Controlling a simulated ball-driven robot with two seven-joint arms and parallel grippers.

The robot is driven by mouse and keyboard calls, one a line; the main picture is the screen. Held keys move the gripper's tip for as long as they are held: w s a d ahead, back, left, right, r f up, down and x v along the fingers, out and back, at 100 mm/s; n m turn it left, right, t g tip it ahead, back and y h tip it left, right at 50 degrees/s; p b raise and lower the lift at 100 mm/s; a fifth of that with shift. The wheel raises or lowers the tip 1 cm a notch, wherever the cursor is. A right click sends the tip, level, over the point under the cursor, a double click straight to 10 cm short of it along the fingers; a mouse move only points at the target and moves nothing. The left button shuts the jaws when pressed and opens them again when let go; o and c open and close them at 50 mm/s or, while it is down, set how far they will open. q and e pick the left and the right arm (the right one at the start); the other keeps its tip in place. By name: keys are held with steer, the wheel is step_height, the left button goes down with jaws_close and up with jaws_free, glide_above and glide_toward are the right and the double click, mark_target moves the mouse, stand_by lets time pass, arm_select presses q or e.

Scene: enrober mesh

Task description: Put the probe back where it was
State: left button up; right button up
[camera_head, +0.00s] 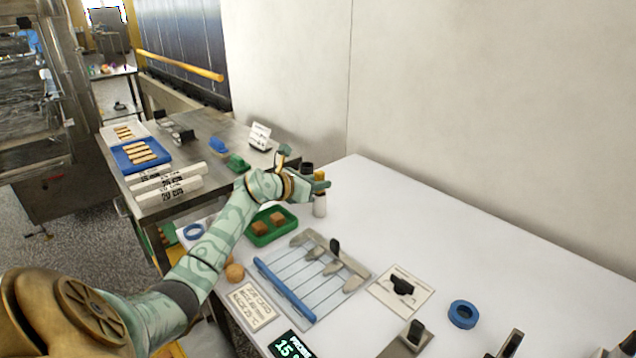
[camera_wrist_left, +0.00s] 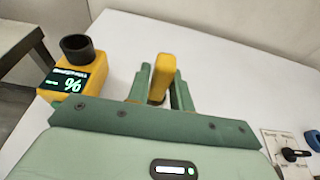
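My left gripper (camera_head: 318,184) is over the far left part of the white table. In the left wrist view its two green fingers (camera_wrist_left: 161,90) are closed on a yellow block (camera_wrist_left: 162,76), which may be the probe's handle. A yellow meter (camera_wrist_left: 72,80) with a lit display and a black ring (camera_wrist_left: 77,46) stands beside the gripper, on the left in the wrist view. A dark readout (camera_head: 290,345) with green text lies at the near table edge.
A green tray (camera_head: 262,239) with brown blocks and a clear board (camera_head: 305,290) with several grey pieces lie near the arm. A white card (camera_head: 385,292) bears a black knob-like thing (camera_head: 402,285). A blue ring (camera_head: 463,314) lies right. The table's far right is clear.

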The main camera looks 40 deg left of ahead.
arm_select(q)
steer(key=shift+o, duration=1.2)
steer(key=shift+r, duration=0.1)
steer(key=shift+s+r, duration=0.1)
steer(key=shift+r, duration=0.1)
steer(key=d+p+v, duration=0.1)
steer(key=p+v, duration=0.2)
steer(key=v, duration=0.8)
steer(key=shift+s+a+p, duration=0.35)
steer(key=shift+a, duration=0.15)
steer(key=shift+r, duration=0.1)
